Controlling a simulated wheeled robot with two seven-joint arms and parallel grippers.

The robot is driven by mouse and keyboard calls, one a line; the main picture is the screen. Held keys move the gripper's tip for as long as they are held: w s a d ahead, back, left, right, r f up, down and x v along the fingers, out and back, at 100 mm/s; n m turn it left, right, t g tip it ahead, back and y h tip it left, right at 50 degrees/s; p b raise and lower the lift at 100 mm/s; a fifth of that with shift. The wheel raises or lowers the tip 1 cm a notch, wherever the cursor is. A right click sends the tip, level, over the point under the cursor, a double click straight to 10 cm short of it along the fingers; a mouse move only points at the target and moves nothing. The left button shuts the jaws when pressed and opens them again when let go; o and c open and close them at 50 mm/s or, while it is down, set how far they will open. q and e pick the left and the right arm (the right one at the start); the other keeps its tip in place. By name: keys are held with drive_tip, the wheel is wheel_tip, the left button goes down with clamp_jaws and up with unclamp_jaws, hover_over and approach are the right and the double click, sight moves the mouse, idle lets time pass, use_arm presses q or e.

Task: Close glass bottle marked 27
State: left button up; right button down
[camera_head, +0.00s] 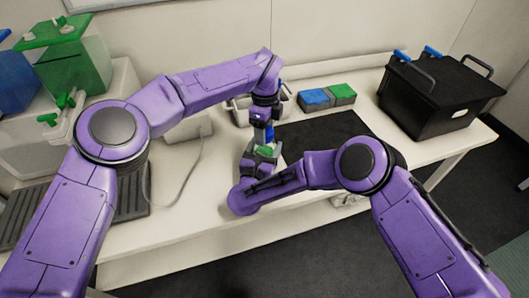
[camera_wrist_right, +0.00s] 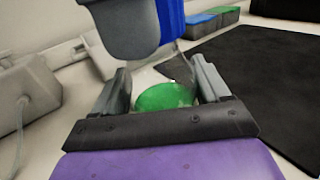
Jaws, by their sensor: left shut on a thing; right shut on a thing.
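Most of the bottle is hidden by my gripper, and no marking can be read.
A dark mat (camera_head: 325,138) lies to the right on the white bench. Blue and green blocks (camera_head: 327,97) stand behind it. A black crate (camera_head: 440,95) stands at the back right. Green and blue containers (camera_head: 75,60) stand at the left, and a cable (camera_head: 178,178) runs over the bench.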

use_arm(q)
drive_tip(key=m, duration=0.6)
drive_tip(key=shift+w+a, duration=0.1)
drive_tip(key=shift+w, duration=0.05)
drive_tip(key=m, duration=0.3)
drive_tip(key=shift+m, duration=0.3)
drive_tip(key=m, duration=0.5)
drive_tip(key=shift+m, duration=0.4)
use_arm(e)
drive_tip(key=shift+s+a, duration=0.1)
use_arm(q)
drive_tip(key=m, duration=2)
drive_tip(key=o, duration=1)
drive_tip(key=shift+o, duration=1.2)
